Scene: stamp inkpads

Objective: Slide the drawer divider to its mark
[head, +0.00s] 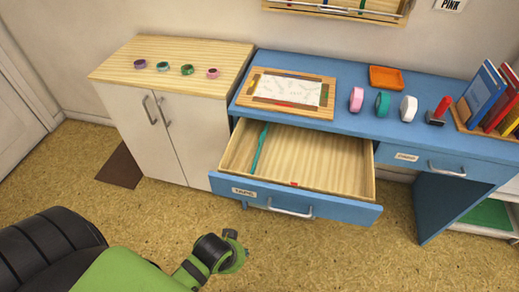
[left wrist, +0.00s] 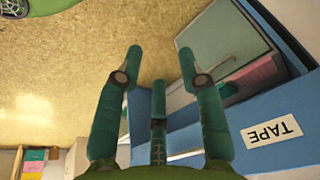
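The blue drawer (head: 345,208) labelled TAPE is pulled open below the blue desk, showing its pale wood inside. A thin teal divider (head: 260,148) stands in its left part, running from back toward front. A small red mark (head: 294,184) is at the inside of the drawer front, right of the divider. My left gripper (left wrist: 160,56) is open and empty in the left wrist view, fingers apart, beside the blue surface with the upside-down TAPE label (left wrist: 271,131). In the head view my left arm is low, in front of the drawer, apart from the divider. My right gripper is in neither view.
The desk holds a framed drawing board (head: 242,101), an orange tray (head: 386,77), pink, teal and white tape rolls, a red-handled stamp (head: 440,110) and books. A white cabinet (head: 130,112) with several small rolls stands left. Floor in front is clear.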

